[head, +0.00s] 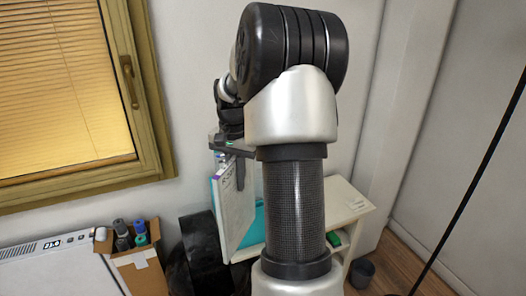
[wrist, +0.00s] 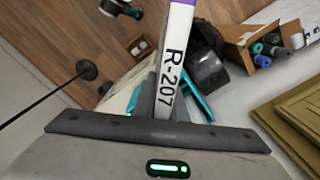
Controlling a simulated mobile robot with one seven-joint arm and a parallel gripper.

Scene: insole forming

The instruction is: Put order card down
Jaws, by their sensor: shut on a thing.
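The order card (head: 234,208) is a white, upright, board-like piece hanging below my gripper in the head view. In the wrist view its narrow white edge (wrist: 173,62) reads "R-207" and has a purple band at the top. My gripper (head: 230,160) is shut on it; the grey fingers (wrist: 152,98) also show in the wrist view. The card is left of my arm's large upright link, which hides part of the space behind. I cannot tell whether the card's lower end touches anything.
A cream shelf unit (head: 346,203) stands behind my arm, with a teal item beside the card. A black rounded object (head: 200,250) is close to the card's lower left. A cardboard box (head: 142,274) with several bottles is by the white table (head: 60,272). A dark bin (head: 362,272) stands on the floor.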

